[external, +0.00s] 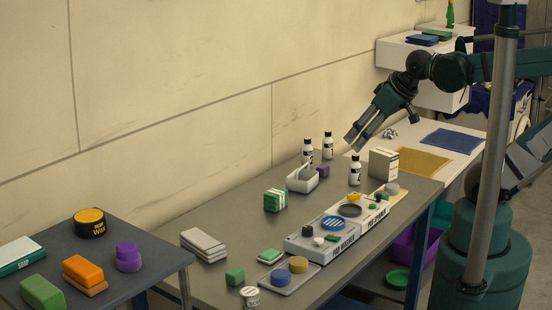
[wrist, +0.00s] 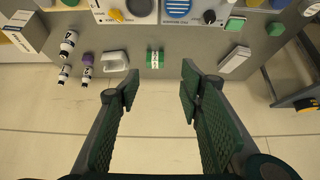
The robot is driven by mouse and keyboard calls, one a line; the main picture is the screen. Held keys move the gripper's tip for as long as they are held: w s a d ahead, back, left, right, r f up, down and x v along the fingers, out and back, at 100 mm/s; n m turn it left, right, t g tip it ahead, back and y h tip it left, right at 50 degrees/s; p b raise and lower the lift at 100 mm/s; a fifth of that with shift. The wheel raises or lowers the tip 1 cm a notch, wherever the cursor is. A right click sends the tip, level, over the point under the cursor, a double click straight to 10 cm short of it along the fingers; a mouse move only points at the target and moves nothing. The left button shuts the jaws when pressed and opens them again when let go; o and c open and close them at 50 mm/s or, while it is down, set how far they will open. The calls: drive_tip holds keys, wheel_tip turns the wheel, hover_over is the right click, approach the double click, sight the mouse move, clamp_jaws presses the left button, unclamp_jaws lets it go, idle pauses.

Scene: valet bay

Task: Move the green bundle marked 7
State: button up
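A green bundle with a white band (external: 276,200) sits on the grey table toward the wall side. It also shows in the wrist view (wrist: 155,59), beyond and between my fingertips. I cannot read a 7 on it. My gripper (external: 358,138) is above the back of the table near the wall, well up and to the right of the bundle. In the wrist view my gripper (wrist: 159,85) is open, with nothing between its fingers.
A white caddy (external: 302,180) and several white bottles (external: 355,170) stand right of the bundle. White washer and dryer units (external: 325,247) line the table's front part. A stack of grey-white blocks (external: 203,244) lies left. Bare table surrounds the bundle's left side.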

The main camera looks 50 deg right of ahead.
drive_tip(key=shift+w, duration=0.1)
drive_tip(key=c, duration=0.9)
drive_tip(key=shift+w+r, duration=0.1)
drive_tip(key=shift+w, duration=0.05)
clamp_jaws()
drive_tip(key=w+d+f+m+g, duration=0.2)
drive_tip(key=w+m, duration=0.3)
drive_tip(key=w, duration=0.4)
drive_tip(key=w+d+f+m+g, duration=0.2)
drive_tip(key=w+m, duration=0.3)
drive_tip(key=w, duration=0.4)
drive_tip(key=w+d+f+m+g, duration=0.1)
drive_tip(key=w+d+f+m, duration=0.1)
drive_tip(key=w+f+m, duration=0.2)
drive_tip(key=w+d+f+m+g, duration=0.2)
drive_tip(key=w+d+f+m, duration=0.1)
drive_tip(key=w+f, duration=0.6)
drive_tip(key=shift+w+d+f+m, duration=0.15)
drive_tip(key=shift+w+f+m, duration=0.3)
drive_tip(key=shift+f, duration=1.3)
drive_tip(key=shift+s, duration=0.1)
